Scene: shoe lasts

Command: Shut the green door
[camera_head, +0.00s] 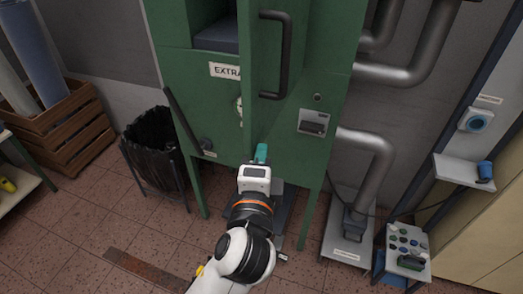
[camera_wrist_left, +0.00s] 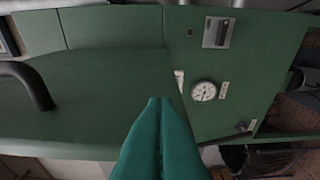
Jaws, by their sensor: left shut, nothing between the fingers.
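The green door (camera_head: 262,110) stands ajar on the front of a green machine (camera_head: 335,60), swung out toward me, with a dark opening (camera_head: 215,38) beside it. A black bar handle (camera_head: 287,55) is on the door. In the left wrist view the door (camera_wrist_left: 100,100) fills the left side, with part of its handle (camera_wrist_left: 35,85) at the left edge. My left gripper (camera_head: 261,152) is at the door's lower end; its teal fingers (camera_wrist_left: 160,105) are shut and empty. I cannot tell whether they touch the door. My right gripper is not in view.
A dial gauge (camera_wrist_left: 203,91) sits on the machine front. A black waste bin (camera_head: 155,150) and wooden crate (camera_head: 60,125) stand left. Grey pipes (camera_head: 375,170) and a button panel (camera_head: 407,243) are on the right. The tiled floor in front is mostly clear.

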